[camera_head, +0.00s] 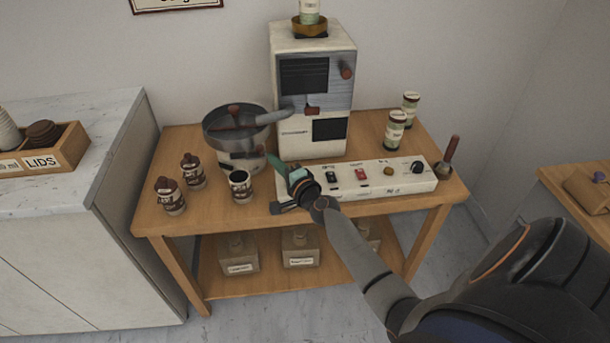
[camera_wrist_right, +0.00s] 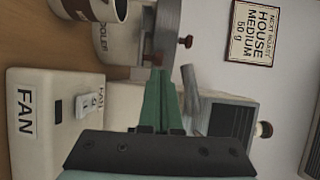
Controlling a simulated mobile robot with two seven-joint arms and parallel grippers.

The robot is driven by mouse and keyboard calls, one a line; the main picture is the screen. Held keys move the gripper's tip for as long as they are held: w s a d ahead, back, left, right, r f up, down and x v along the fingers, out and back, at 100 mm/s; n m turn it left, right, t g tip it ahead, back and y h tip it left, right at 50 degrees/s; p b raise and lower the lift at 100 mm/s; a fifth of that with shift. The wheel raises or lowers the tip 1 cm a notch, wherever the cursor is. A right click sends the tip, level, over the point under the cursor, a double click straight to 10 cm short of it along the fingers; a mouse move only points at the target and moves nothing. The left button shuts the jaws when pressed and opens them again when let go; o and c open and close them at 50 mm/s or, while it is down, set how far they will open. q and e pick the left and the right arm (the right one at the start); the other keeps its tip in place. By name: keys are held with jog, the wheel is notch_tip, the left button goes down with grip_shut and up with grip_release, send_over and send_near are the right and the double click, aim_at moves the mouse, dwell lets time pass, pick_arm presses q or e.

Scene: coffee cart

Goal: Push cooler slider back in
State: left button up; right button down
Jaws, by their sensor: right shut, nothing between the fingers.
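The cooler (camera_head: 238,128) is a round metal pan on a white base at the middle of the wooden table. In the right wrist view the cooler (camera_wrist_right: 168,16) shows at the top, with part of its label readable. Two red-brown knobs, one lower (camera_wrist_right: 152,58) and one upper (camera_wrist_right: 185,41), stick out there; I cannot tell for certain which belongs to the slider. My right gripper (camera_head: 274,160) is shut and empty, its green fingers just right of the cooler's base. In the wrist view the right gripper (camera_wrist_right: 160,90) points toward the knobs; contact is unclear. My left gripper is out of view.
The white roaster (camera_head: 312,60) stands behind. A switch panel (camera_head: 400,177) lies along the front right, under my right arm.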

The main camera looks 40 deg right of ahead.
jog(key=s, duration=1)
jog(key=shift+a+r+p, duration=0.3)
jog(key=shift+a+p, duration=0.1)
jog(key=shift+a, duration=0.05)
jog(key=s+a+f+n+g+y+p, duration=0.1)
jog(key=s+a+f+n+g, duration=0.3)
jog(key=s+a+f+n, duration=0.3)
jog(key=s+a+f+n+g+y+p, duration=0.2)
jog(key=s+a+f+n, duration=0.5)
jog(key=s+a+n, duration=0.4)
jog(key=s+n+g, duration=0.1)
jog(key=s+n, duration=0.2)
jog(key=shift+s+g+y, duration=0.25)
jog(key=shift+g+y, duration=0.05)
jog(key=shift+g, duration=0.1)
